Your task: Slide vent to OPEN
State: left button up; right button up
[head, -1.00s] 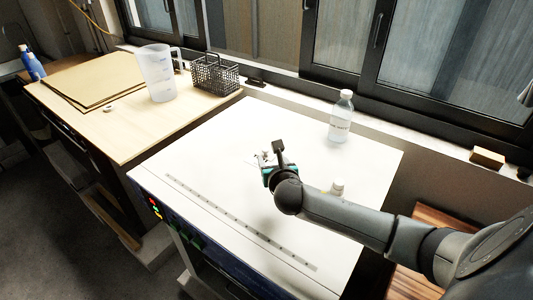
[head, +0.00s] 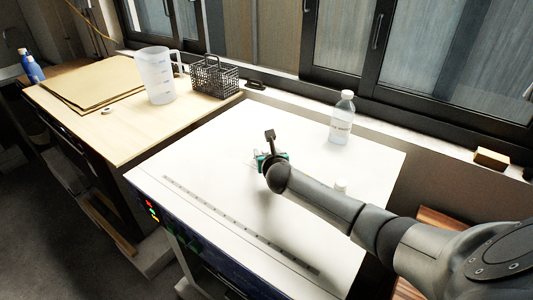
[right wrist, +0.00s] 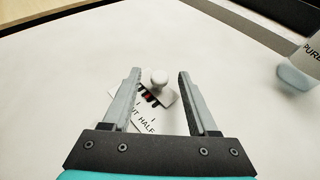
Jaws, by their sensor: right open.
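My right gripper (right wrist: 158,85) is open, with one finger on each side of the knob and a gap to both. Whether the fingers are level with the knob I cannot tell. In the head view the right gripper (head: 268,155) hides the knob. My left gripper is not in view.
A clear labelled bottle (head: 342,118) stands on the oven top towards the back right. A small white cap-like thing (head: 341,186) shows behind my right arm. A plastic jug (head: 157,75) and a black wire basket (head: 214,77) stand on the wooden bench at left.

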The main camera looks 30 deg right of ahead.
jog(key=shift+c, duration=0.2)
grip_shut()
dwell(1.1)
